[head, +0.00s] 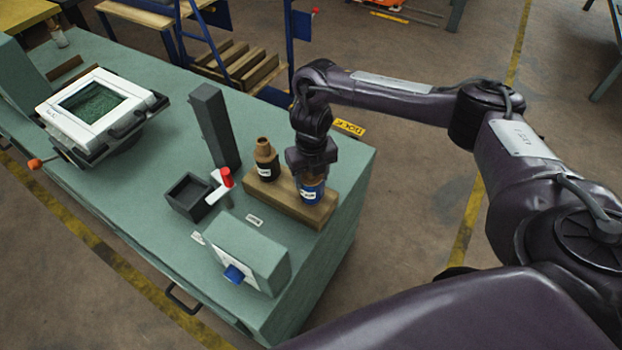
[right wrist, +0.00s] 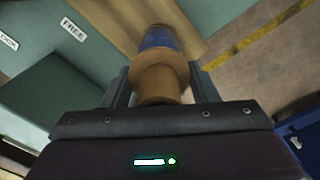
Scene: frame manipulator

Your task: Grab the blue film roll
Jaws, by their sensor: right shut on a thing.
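The blue film roll (head: 312,191) stands upright on the right part of a wooden block near the right end of the green bench. In the right wrist view its tan upper part and blue body (right wrist: 158,40) show between the fingers. My right gripper (head: 312,172) comes down from above and is shut on the roll's upper part; the right wrist view also shows the gripper (right wrist: 160,88). The roll's base appears to be on the wooden block (head: 290,203). My left gripper is not in view.
A black roll with a tan top (head: 266,160) stands on the same block, left of the blue one. A dark upright post (head: 214,127), a small dark tray (head: 189,196), a red-topped lever (head: 226,178) and a green box with blue knob (head: 248,252) are nearby.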

